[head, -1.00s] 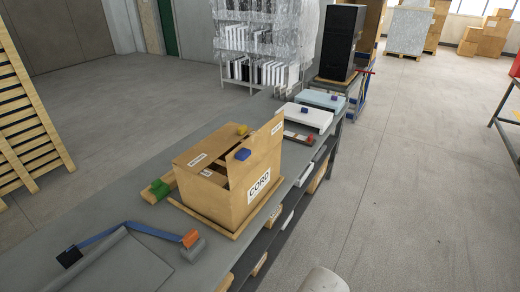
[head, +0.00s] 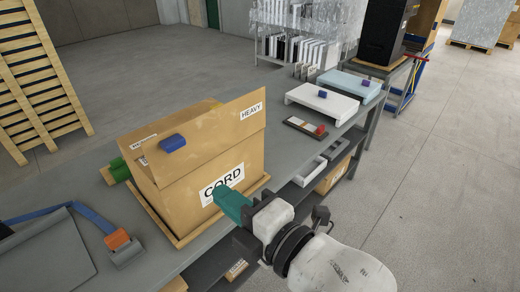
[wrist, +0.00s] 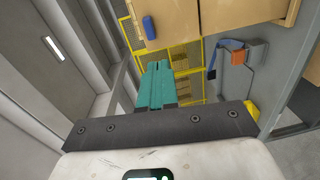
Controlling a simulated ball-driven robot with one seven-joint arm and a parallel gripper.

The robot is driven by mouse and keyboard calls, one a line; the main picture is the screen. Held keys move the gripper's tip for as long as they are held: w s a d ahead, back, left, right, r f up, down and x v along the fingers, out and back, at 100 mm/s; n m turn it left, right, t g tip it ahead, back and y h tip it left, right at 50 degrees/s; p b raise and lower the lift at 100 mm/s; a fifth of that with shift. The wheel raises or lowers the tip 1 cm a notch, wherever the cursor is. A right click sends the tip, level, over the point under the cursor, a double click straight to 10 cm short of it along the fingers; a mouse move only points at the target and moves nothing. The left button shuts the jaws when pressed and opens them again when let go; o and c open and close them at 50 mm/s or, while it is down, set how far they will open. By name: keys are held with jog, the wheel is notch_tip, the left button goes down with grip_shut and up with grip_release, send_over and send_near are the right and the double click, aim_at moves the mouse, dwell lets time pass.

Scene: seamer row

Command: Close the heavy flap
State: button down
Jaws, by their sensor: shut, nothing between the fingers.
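A cardboard box with a CORD label (head: 225,184) stands on the bench. Its flap marked HEAVY (head: 225,117) is raised along the near side and hides most of the box top. A blue block (head: 173,143) sits at the flap's left part; it also shows in the wrist view (wrist: 149,27), by the cardboard (wrist: 215,14). My gripper (head: 222,195) is shut and empty, its teal fingers low in front of the CORD face, below the flap. I cannot tell whether they touch the box. The shut fingers also show in the wrist view (wrist: 156,85).
The box rests on a wooden board (head: 160,222). A green block (head: 119,168) is behind it at left. An orange-ended tool with a blue strap (head: 117,239) lies at front left. A dark tray (head: 304,128) and a white stand (head: 322,101) are farther right along the bench.

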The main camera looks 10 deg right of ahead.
jog(key=p, duration=0.3)
send_near(176, 148)
jog(key=shift+n, duration=0.4)
jog(key=x, duration=0.7)
